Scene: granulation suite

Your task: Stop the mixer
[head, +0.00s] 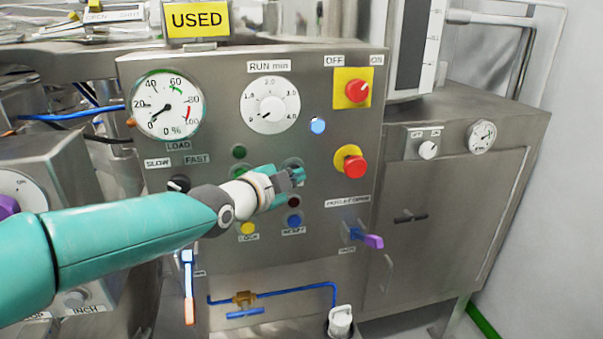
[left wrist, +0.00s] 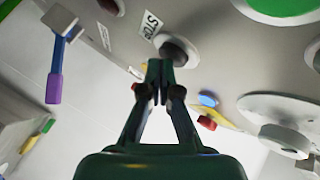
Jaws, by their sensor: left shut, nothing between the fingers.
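The mixer's grey control panel (head: 222,105) fills the middle of the head view. My left gripper (head: 299,174) is shut and empty, close in front of the panel's lower middle. It hides part of the button behind it. In the left wrist view the shut fingertips (left wrist: 160,72) are right by a dark round button (left wrist: 180,50) with a STOP label (left wrist: 151,25) beside it. I cannot tell whether they touch it. My right gripper is in neither view. The load gauge (head: 166,105) needle points near zero.
A red mushroom button (head: 355,167) on yellow and a red rotary switch (head: 357,90) sit right of the gripper. A blue button (head: 294,221) and a yellow button (head: 248,228) lie below. A purple-handled lever (head: 372,241) juts out at lower right. A USED sign (head: 198,20) stands above.

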